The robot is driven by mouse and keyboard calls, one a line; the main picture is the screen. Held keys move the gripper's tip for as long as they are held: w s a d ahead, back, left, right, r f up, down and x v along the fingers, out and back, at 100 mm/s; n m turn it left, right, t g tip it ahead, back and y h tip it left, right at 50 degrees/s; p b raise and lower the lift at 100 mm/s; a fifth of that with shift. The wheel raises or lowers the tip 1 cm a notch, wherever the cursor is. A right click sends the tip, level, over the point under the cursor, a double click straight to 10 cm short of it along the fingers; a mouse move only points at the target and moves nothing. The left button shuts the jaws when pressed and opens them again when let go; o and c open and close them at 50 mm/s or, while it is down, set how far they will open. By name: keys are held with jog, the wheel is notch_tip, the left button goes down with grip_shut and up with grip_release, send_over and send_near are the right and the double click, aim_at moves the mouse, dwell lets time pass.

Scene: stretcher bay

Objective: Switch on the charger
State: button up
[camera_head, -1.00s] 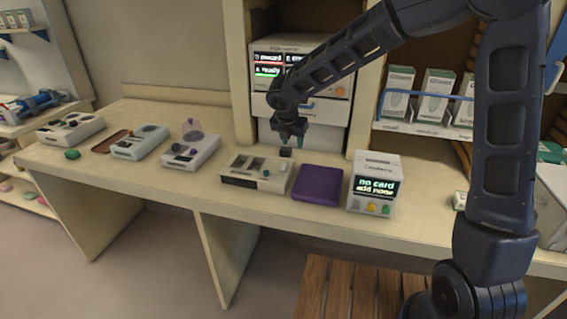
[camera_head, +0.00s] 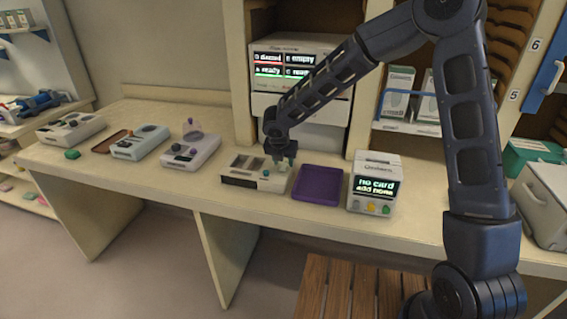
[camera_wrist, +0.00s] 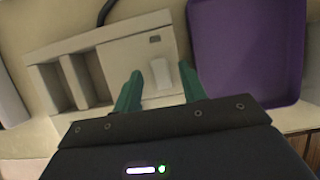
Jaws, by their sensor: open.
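The charger (camera_head: 240,181), a beige box with two open bays, sits on the counter. In the wrist view the charger (camera_wrist: 110,60) fills the upper left, its bays (camera_wrist: 62,84) to the left. A small dark window (camera_wrist: 154,39) and a raised pale piece, perhaps its switch, show on its right part. My gripper (camera_head: 281,163) is over the right end of the charger. In the wrist view my gripper (camera_wrist: 160,80) has its green fingers apart, one on each side of the pale piece. I cannot tell whether they touch it.
A purple tray (camera_head: 318,185) lies close to the right of the charger. A white unit with a "no card" display (camera_head: 376,187) stands beyond it. A dispenser with lit panels (camera_head: 290,65) is behind. Several devices, one a pale grey unit (camera_head: 190,152), stand to the left.

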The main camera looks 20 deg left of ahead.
jog(key=shift+w+f, duration=0.2)
jog(key=shift+f, duration=0.3)
grip_shut()
